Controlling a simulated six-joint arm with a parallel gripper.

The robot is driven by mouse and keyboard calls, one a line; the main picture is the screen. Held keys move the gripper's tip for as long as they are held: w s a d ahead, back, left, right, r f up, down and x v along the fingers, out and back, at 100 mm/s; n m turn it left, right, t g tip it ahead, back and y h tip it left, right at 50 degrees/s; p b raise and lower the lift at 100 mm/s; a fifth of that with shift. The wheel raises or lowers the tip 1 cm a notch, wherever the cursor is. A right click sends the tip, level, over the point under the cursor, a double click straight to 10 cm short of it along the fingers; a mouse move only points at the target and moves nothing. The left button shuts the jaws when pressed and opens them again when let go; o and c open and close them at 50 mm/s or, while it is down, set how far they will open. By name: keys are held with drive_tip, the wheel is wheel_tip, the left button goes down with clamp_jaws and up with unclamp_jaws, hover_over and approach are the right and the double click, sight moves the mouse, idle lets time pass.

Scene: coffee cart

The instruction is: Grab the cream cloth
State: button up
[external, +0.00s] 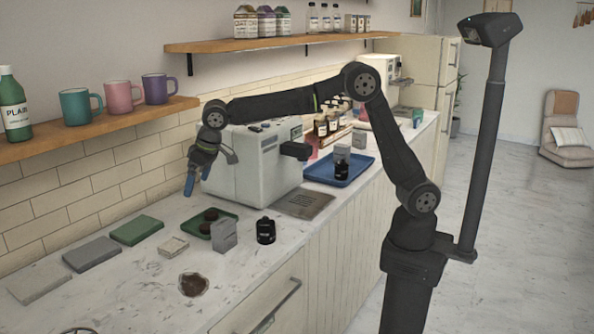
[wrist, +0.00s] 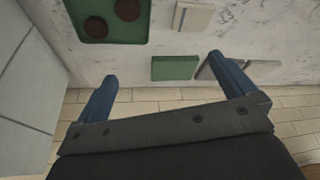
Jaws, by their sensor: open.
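The pale cream-grey cloth (external: 38,283) lies flat and folded at the far left of the counter in the external view. Beside it lie a darker grey cloth (external: 90,253) and a green cloth (external: 136,230). My gripper (external: 198,176) is open and empty, with blue fingers pointing down, high above the back of the counter near the tiled wall. In the wrist view, my gripper's (wrist: 163,68) fingers are spread apart, with the green cloth (wrist: 174,68) seen beyond the gap. Grey cloth edges show behind the right finger, partly hidden; I cannot make out the cream cloth there.
A green tray (external: 230,214) with brown round items, a small pale block (external: 174,246), a grey box (external: 223,236) and a black jar (external: 265,231) stand mid-counter. A brown stain (external: 193,284) lies in front. The coffee machine (external: 255,168) and mug shelf (external: 90,128) flank my arm.

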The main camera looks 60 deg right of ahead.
wheel_tip(320, 180, down, 4)
drive_tip(key=w+n+t+h, duration=0.1)
drive_tip(key=n+t+h, duration=0.1)
drive_tip(key=n, duration=0.4)
drive_tip(key=n+t, duration=0.8)
drive_tip(key=n, duration=1.8)
hover_over(173, 243)
drive_tip(key=s, duration=0.3)
drive_tip(key=shift+y, duration=0.3)
wheel_tip(173, 243, down, 6)
drive_tip(key=shift+w+f, duration=0.1)
drive_tip(key=shift+w, duration=0.05)
drive_tip(key=shift+f, duration=0.25)
wheel_tip(173, 243, down, 7)
drive_tip(key=shift+r, duration=0.15)
drive_tip(key=shift+x, duration=1.4)
drive_tip(key=shift+r, duration=0.1)
drive_tip(key=shift+c, duration=0.4)
